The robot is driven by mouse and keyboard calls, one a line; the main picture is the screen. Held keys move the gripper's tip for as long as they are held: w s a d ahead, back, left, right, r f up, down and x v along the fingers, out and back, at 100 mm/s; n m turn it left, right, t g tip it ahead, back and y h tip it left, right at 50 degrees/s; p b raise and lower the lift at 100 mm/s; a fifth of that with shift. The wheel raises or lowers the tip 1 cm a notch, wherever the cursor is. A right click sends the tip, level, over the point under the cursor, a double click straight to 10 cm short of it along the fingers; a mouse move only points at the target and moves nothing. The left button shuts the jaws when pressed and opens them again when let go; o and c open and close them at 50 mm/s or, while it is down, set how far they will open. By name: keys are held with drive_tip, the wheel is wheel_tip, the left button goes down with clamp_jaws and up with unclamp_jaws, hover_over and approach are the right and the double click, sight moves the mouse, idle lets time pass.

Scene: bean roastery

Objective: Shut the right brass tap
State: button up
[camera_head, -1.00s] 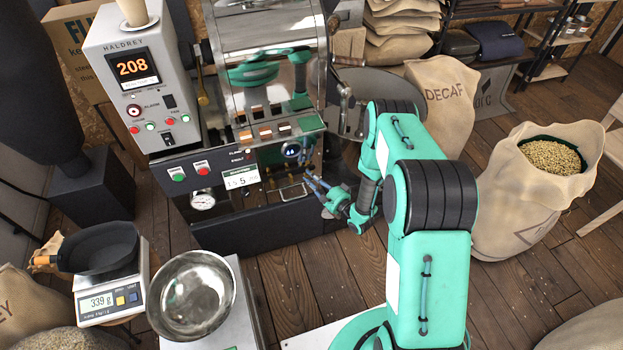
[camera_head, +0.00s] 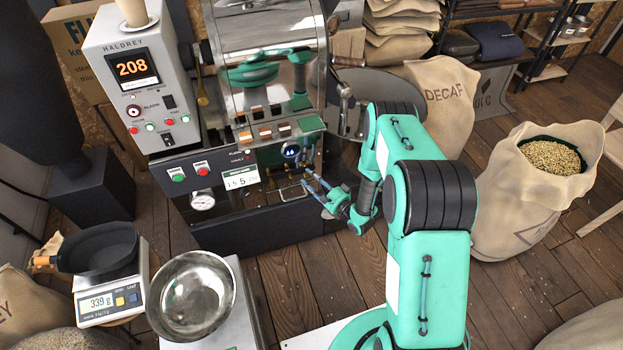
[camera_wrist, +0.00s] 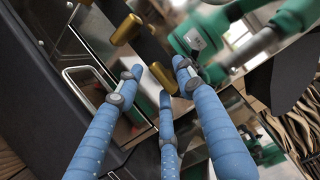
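Two brass pieces that look like taps show in the wrist view against the dark, shiny machine front. One brass tap (camera_wrist: 160,77) lies between and just beyond my fingertips. The other brass tap (camera_wrist: 127,29) is farther up and to the left. Which of them is the right one I cannot tell for sure. My gripper (camera_wrist: 158,84) has its three blue fingers spread, with nothing clearly gripped; contact with the tap cannot be made out. In the head view my gripper (camera_head: 307,181) reaches the lower right of the roaster front, where the taps are too small to make out.
The roaster's control box (camera_head: 130,75) stands left of its steel body. A metal handle (camera_wrist: 85,75) lies left of my fingers in the wrist view. A steel bowl (camera_head: 192,297) and a scale (camera_head: 110,295) are at front left. A bean sack (camera_head: 520,205) stands right.

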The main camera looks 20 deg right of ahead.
drive_tip(key=v, duration=1.2)
idle(0.5)
drive_tip(key=shift+w, duration=0.1)
